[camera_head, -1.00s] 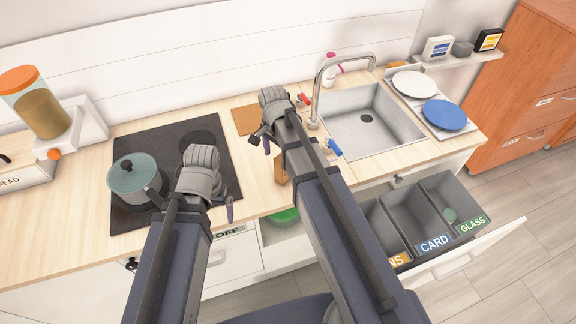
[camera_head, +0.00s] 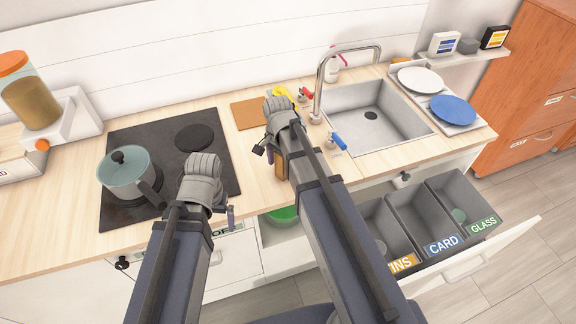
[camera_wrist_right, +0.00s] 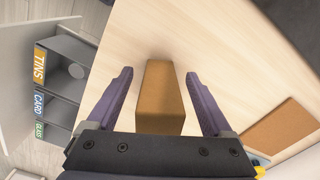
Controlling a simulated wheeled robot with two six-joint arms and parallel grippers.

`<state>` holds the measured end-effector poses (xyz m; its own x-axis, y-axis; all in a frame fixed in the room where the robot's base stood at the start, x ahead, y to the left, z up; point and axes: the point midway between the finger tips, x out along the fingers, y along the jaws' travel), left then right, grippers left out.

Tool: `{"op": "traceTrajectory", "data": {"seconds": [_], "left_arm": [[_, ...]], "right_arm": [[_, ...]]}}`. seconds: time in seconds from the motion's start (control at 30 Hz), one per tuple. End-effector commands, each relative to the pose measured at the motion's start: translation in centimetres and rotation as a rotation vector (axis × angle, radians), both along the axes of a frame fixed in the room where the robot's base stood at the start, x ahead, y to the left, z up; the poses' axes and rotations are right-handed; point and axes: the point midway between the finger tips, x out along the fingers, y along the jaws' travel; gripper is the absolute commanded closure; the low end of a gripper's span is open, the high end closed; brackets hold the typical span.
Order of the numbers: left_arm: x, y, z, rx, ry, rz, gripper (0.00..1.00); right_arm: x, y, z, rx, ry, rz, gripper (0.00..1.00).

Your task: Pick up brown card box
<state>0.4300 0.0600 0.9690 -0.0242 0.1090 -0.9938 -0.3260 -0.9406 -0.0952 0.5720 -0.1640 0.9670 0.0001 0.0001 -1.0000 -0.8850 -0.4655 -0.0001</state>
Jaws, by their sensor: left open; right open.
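The brown card box (camera_wrist_right: 160,97) stands on the wooden counter. In the right wrist view it sits between the two open fingers of my right gripper (camera_wrist_right: 160,100), with a gap on each side. In the head view a sliver of the box (camera_head: 280,166) shows beside my right gripper (camera_head: 267,148); my arm hides the rest. My left gripper (camera_head: 226,214) is near the counter's front edge by the hob, away from the box; its fingers are partly hidden.
A black hob (camera_head: 215,139) with a teal pot (camera_head: 125,172) is at the left. A cutting board (camera_head: 249,114) lies behind the box. The sink (camera_head: 372,112) and its tap (camera_head: 330,70) are to the right. An open drawer holds bins, including the CARD bin (camera_head: 418,221).

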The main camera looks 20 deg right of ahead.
Motion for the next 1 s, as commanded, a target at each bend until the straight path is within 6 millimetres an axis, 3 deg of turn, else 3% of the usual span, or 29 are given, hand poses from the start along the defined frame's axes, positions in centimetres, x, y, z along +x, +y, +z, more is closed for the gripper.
{"op": "traceTrajectory", "data": {"seconds": [0.27,1.0], "left_arm": [[0.0,0.0,-0.29,0.0,0.0,0.0,0.0],[0.0,0.0,-0.29,0.0,0.0,0.0,0.0]], "right_arm": [[0.02,0.01,-0.29,0.0,0.0,0.0,0.15],[0.01,0.0,-0.3,0.0,0.0,0.0,0.98]]}}
